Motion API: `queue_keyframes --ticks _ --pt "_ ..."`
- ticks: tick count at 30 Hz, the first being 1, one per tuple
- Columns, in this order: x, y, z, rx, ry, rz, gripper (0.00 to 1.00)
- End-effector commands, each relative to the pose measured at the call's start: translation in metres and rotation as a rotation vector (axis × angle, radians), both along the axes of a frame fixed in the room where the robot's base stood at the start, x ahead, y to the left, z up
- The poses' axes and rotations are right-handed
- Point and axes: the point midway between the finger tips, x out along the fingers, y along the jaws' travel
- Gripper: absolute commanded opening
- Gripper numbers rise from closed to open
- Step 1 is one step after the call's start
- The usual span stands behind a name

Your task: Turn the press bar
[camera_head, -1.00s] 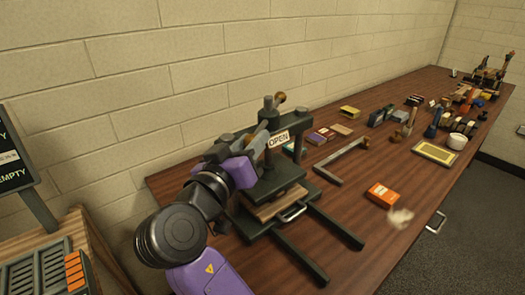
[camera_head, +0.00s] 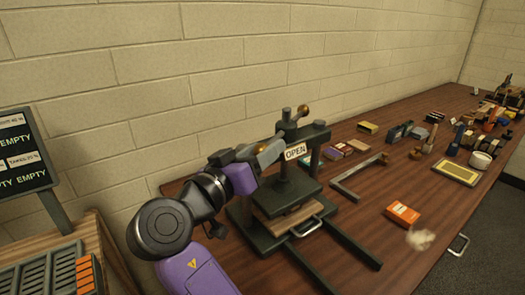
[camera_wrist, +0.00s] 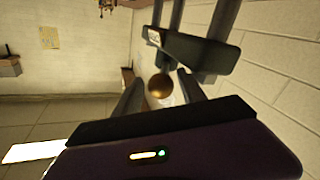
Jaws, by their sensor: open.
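The dark green press (camera_head: 284,190) stands on the wooden table, with a white OPEN sign on its frame. The press bar crosses the top of its screw, and one brass knob (camera_head: 303,110) shows at the bar's far end. My gripper (camera_head: 275,148) is at the near side of the press top, level with the upper beam. In the wrist view a brass knob (camera_wrist: 159,86) appears between the two spread fingers of my open gripper (camera_wrist: 160,92). I cannot tell whether either finger touches it. The near end of the bar is hidden behind my gripper in the head view.
A flat board with a metal handle (camera_head: 305,228) sits in the press. An orange box (camera_head: 402,214), an L-shaped metal piece (camera_head: 357,180) and a yellow-framed tray (camera_head: 455,172) lie to the right. A block wall (camera_head: 240,90) stands close behind.

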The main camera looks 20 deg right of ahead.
Motion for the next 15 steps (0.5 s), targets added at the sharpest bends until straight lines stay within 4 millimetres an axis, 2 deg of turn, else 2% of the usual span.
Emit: queue_keyframes --ticks 10,15 --pt "-0.0001 0.0007 -0.002 -0.001 0.005 0.008 0.51" --pt "-0.0035 -0.0053 -0.0026 0.0 0.009 0.05 0.51"
